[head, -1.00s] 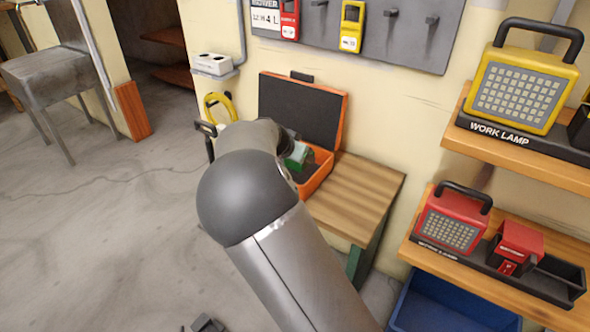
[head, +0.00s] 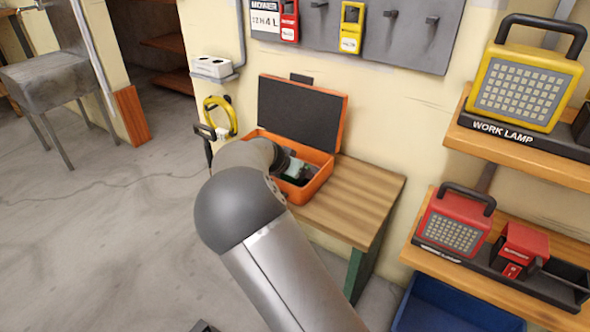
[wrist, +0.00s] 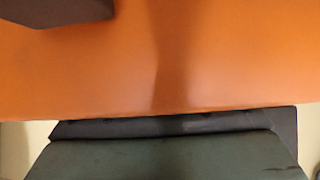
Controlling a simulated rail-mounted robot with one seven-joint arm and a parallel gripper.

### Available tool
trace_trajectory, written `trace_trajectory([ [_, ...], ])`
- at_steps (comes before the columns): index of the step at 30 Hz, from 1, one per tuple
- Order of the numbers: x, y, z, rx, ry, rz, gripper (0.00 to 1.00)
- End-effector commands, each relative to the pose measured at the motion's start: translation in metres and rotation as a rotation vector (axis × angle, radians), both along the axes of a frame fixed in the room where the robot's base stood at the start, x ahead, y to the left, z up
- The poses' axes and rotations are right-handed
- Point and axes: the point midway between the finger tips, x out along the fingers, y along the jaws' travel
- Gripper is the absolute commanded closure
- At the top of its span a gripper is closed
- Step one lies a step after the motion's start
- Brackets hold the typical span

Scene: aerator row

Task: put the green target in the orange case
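The orange case (head: 318,178) stands open on the wooden bench, its dark-lined lid (head: 300,115) raised at the back. The green target (head: 296,171) shows as a small pale green patch inside the case opening, partly hidden by my arm. My gripper (head: 283,166) is down at the case's left part, right by the target; its fingers cannot be made out. In the wrist view an orange surface of the case (wrist: 200,60) fills the top. A dark grey-green shape (wrist: 165,158), probably the target, fills the bottom close to the camera. Whether the fingers grip it is not visible.
The bench top (head: 350,200) is clear to the right of the case. A yellow coiled cable (head: 222,115) hangs on the wall behind left. Shelves with a yellow work lamp (head: 525,85) and a red lamp (head: 452,222) are at right, above a blue bin (head: 455,305).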

Motion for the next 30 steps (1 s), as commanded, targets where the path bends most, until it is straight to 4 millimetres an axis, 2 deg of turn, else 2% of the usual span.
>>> trace_trajectory([
  [11, -0.002, 0.002, 0.007, 0.001, 0.0, 0.001, 0.24],
  [24, -0.055, 0.033, 0.069, 0.001, -0.001, 0.003, 0.24],
  [30, -0.07, 0.041, 0.085, 0.0, 0.0, 0.001, 0.24],
])
